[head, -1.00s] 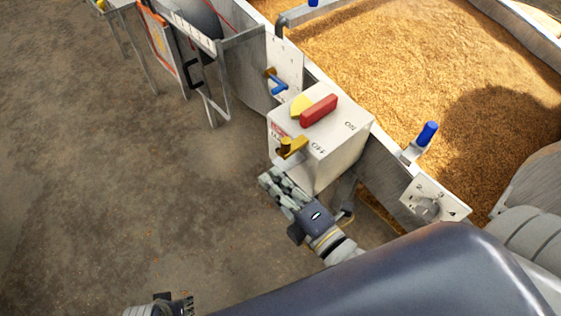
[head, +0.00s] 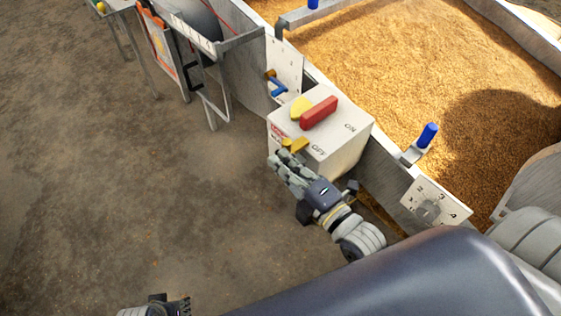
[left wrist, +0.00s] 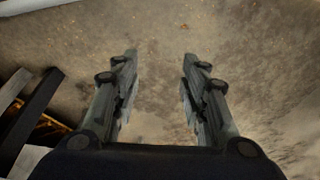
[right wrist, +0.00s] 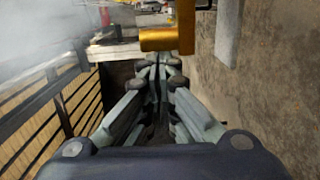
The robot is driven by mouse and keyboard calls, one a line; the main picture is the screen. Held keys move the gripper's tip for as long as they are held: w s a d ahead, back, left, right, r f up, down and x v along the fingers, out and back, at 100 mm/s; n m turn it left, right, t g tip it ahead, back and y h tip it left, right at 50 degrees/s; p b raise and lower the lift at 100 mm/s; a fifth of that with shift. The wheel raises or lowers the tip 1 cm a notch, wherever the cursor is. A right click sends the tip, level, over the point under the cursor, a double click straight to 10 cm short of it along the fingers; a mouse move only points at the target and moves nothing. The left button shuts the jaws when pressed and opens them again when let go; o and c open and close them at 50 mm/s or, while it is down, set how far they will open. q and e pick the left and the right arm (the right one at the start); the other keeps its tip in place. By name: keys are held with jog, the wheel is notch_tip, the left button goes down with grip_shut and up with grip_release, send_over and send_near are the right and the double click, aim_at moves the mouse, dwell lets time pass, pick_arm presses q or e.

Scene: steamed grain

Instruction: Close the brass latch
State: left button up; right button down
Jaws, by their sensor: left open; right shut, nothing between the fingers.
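The brass latch (head: 297,145) is on the front of the white switch box (head: 340,140), below the red handle. My right gripper (head: 275,160) is shut and empty, with its fingertips close to the latch's left end, partly covering it. In the right wrist view the latch (right wrist: 165,39) shows as a golden bar just beyond the shut fingertips (right wrist: 158,66). I cannot tell whether they touch it. My left gripper (left wrist: 157,62) is open and empty over bare floor. In the head view only a part of it (head: 155,307) shows at the bottom edge.
The box carries a red handle (head: 319,113), a yellow pointer (head: 300,106) and ON and OFF marks. A numbered dial plate (head: 440,205) is to its right, a blue-handled lever (head: 278,87) to its left. The grain bed (head: 400,70) lies behind.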

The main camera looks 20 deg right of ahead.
aim_at(308, 144)
pick_arm(q)
notch_tip(308, 144, down, 6)
jog(key=s+p, duration=0.1)
jog(key=shift+s, duration=0.3)
pick_arm(e)
jog(key=w+d, duration=0.1)
jog(key=d, duration=0.3)
jog(key=w+d, duration=0.1)
jog(key=d, duration=0.2)
jog(key=shift+w+r, duration=0.1)
jog(key=shift+w, duration=0.2)
pick_arm(q)
jog(key=shift+f, duration=0.1)
jog(key=shift+p, duration=0.3)
